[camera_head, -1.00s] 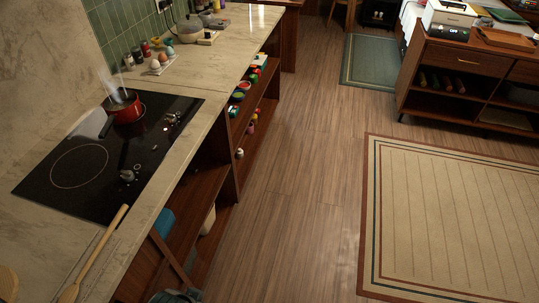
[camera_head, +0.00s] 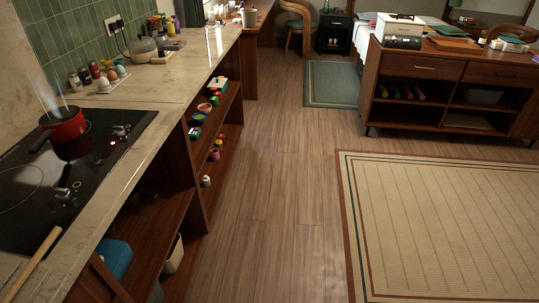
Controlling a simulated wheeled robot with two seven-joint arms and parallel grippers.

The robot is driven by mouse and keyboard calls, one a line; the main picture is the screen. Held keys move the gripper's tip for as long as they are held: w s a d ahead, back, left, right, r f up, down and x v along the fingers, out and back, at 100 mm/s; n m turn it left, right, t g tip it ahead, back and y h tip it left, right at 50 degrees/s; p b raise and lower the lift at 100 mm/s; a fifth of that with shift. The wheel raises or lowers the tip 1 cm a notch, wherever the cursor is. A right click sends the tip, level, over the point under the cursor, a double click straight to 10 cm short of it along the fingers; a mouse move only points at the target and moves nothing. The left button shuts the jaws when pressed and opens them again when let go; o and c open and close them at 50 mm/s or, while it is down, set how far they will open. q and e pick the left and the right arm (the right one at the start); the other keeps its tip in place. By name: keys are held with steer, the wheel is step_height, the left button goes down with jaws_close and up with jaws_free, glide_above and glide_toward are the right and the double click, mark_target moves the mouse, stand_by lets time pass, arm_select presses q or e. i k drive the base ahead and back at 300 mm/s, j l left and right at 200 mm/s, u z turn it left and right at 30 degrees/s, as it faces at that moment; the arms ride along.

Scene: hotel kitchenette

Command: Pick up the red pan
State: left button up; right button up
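The red pan (camera_head: 64,124) stands on the rear part of the black cooktop (camera_head: 84,168), at the left of the head view. Its dark handle (camera_head: 42,141) points toward the lower left. Steam rises above the pan. Neither of my grippers shows in the view.
Knobs (camera_head: 121,130) sit along the cooktop's right side. A wooden spoon handle (camera_head: 32,265) lies on the counter at lower left. Eggs and spice jars stand behind the pan. Open shelves hold small items below. The wooden floor (camera_head: 262,190) is clear; a beige rug (camera_head: 440,220) lies right.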

mark_target(62, 124)
steer(key=u, duration=1.35)
steer(key=i+l+u, duration=0.25)
steer(key=l, duration=0.65)
steer(key=i+l+u, duration=0.25)
steer(key=l, duration=0.65)
steer(key=i+l+u, duration=0.25)
steer(key=l, duration=0.7)
steer(key=l+u, duration=0.25)
steer(key=l, duration=0.75)
